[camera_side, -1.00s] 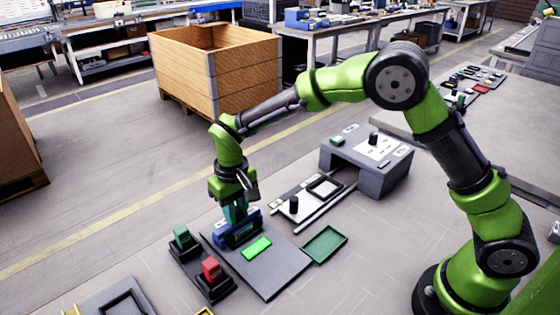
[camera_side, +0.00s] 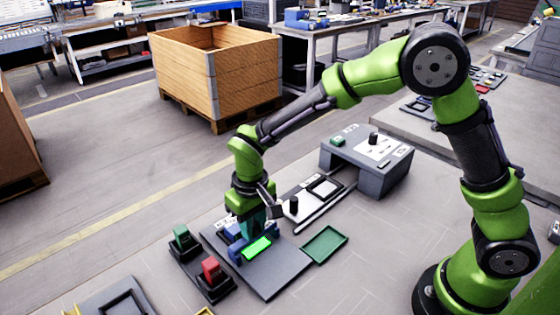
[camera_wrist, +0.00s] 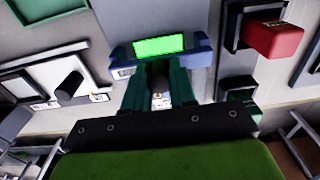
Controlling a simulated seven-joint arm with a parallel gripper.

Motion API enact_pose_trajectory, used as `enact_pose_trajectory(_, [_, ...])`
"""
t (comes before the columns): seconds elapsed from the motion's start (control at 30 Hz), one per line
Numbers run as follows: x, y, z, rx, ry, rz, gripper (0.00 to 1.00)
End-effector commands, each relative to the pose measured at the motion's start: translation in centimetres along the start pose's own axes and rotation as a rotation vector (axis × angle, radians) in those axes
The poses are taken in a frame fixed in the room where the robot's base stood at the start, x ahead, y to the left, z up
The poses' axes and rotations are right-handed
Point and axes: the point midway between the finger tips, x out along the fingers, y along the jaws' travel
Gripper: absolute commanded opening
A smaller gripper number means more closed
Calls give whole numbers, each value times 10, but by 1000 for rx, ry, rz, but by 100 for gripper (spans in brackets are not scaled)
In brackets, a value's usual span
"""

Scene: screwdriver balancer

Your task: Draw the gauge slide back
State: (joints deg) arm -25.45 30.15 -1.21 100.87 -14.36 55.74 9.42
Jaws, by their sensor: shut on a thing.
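The gauge is a dark grey plate (camera_side: 275,273) with a bright green display (camera_side: 257,248) and a blue slide (camera_side: 236,253). In the side view my gripper (camera_side: 253,228) stands over the slide from above, its teal fingers down at the slide just behind the display, shut on it. In the wrist view the teal fingers (camera_wrist: 158,72) reach to the blue slide (camera_wrist: 200,55), and the green display (camera_wrist: 158,46) shows just past them. The gripped part of the slide is mostly hidden by the fingers.
A green block (camera_side: 181,238) and a red block (camera_side: 211,270) stand on dark bases left of the plate. A green tray (camera_side: 324,245) lies to its right. A grey console (camera_side: 365,165) and a white panel with a black knob (camera_side: 292,205) are behind. Floor to the right is clear.

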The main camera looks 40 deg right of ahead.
Motion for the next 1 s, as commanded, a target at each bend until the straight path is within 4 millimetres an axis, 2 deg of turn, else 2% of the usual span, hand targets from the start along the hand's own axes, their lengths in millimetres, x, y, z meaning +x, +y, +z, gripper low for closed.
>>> enact_pose_trajectory(0.03, [11, -4, 14, -9, -32, 3, 0])
enact_pose_trajectory(1.0, [9, -3, 72, -10, -31, 3, 0])
